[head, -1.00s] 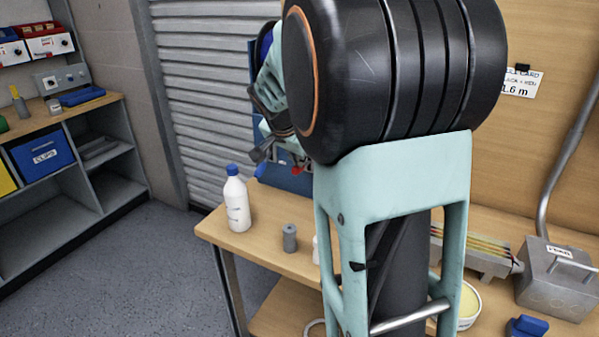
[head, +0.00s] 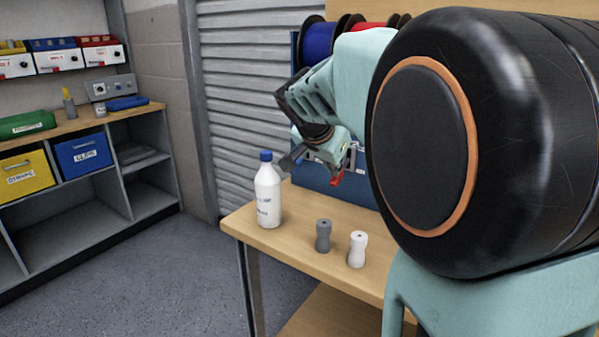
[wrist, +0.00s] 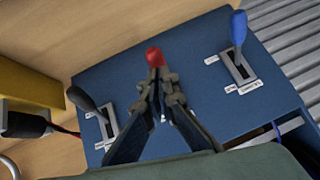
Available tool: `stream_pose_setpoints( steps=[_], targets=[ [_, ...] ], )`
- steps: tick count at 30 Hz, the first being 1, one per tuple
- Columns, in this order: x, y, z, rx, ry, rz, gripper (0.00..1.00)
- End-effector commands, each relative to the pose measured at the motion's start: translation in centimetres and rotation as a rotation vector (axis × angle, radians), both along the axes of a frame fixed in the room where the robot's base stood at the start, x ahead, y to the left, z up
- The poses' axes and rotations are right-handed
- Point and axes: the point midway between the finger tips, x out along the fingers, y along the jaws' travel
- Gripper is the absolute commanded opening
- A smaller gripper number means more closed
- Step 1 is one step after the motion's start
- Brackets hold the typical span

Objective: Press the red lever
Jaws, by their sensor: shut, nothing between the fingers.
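The red lever (wrist: 154,57) shows its red knob just beyond my fingertips in the wrist view; my fingers hide its shaft and slot. Its red tip also shows in the head view (head: 337,179), just below my gripper. My gripper (wrist: 156,78) is shut and empty, its tips right by the red knob; I cannot tell whether they touch it. The lever is on a blue panel (wrist: 205,110), between a black lever (wrist: 82,98) on the left and a blue lever (wrist: 238,30) on the right.
A white bottle (head: 267,195), a grey spool-shaped piece (head: 323,236) and a white one (head: 357,250) stand on the wooden bench (head: 290,245). Blue and red wire spools (head: 320,40) are behind my arm. Shelves with bins (head: 84,152) stand at the left.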

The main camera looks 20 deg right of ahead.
Motion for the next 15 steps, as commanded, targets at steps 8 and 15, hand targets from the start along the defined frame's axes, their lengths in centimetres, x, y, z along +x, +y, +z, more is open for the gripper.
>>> stream_pose_setpoints(
  steps=[8, 15],
  targets=[
    [-0.1, 0.1, -1.7, 0.000, -0.002, 0.000, 0.00],
    [-0.1, 0.0, -2.1, -0.001, -0.001, 0.000, 0.00]
  ],
)
